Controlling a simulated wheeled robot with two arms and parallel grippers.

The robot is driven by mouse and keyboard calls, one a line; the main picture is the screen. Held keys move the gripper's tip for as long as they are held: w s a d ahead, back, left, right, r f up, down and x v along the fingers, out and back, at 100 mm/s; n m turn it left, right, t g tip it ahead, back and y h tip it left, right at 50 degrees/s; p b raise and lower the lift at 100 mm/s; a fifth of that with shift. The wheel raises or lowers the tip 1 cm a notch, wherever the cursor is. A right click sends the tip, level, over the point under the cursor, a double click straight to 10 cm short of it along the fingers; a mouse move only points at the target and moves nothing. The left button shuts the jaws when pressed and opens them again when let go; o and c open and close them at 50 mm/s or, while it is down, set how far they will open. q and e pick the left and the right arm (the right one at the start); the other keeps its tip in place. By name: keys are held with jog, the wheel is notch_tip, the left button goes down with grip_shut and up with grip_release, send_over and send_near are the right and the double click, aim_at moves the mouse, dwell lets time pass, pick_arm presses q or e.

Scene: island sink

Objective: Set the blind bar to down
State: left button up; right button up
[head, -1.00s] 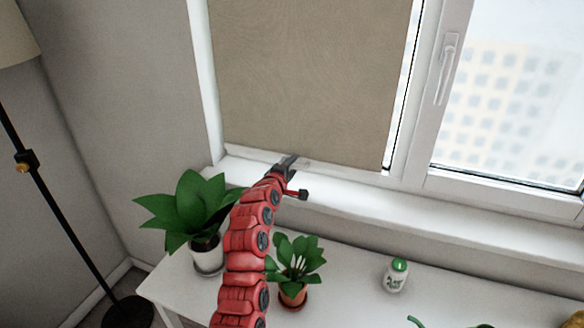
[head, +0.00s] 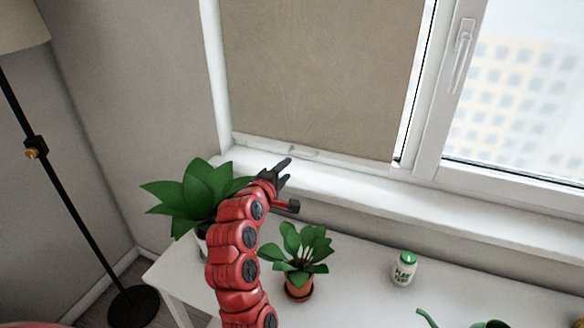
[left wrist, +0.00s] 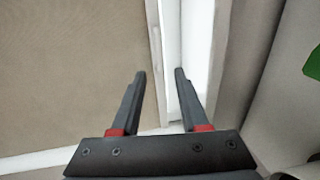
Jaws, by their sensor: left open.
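The tan roller blind (head: 320,75) covers the left window pane almost down to the sill. Its white bottom bar (head: 340,157) runs along the lower edge, with a small pale grip (head: 303,151) on it. My left gripper (head: 284,168) is open and empty, in front of the sill just below the bar. In the left wrist view, the open fingers (left wrist: 160,73) point toward the blind fabric (left wrist: 65,65) and the white window frame, with nothing between them. My right gripper is not in view.
A leafy plant (head: 195,195) stands by my left arm, and a smaller potted plant (head: 298,250) and a jar (head: 404,268) stand on the white table (head: 350,285). The sill (head: 400,200) is clear. A floor lamp (head: 40,160) stands left.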

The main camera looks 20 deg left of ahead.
pick_arm(q)
jog(key=shift+s+r+b, duration=0.1)
jog(key=shift+s+r, duration=0.1)
jog(key=shift+s, duration=0.7)
jog(key=shift+s+r+b, duration=0.1)
jog(key=shift+s+r, duration=0.05)
jog(key=shift+s, duration=0.75)
jog(key=shift+s+r+b, duration=0.1)
jog(key=shift+s+r, duration=0.1)
jog(key=shift+s, duration=0.7)
jog(key=shift+w, duration=0.1)
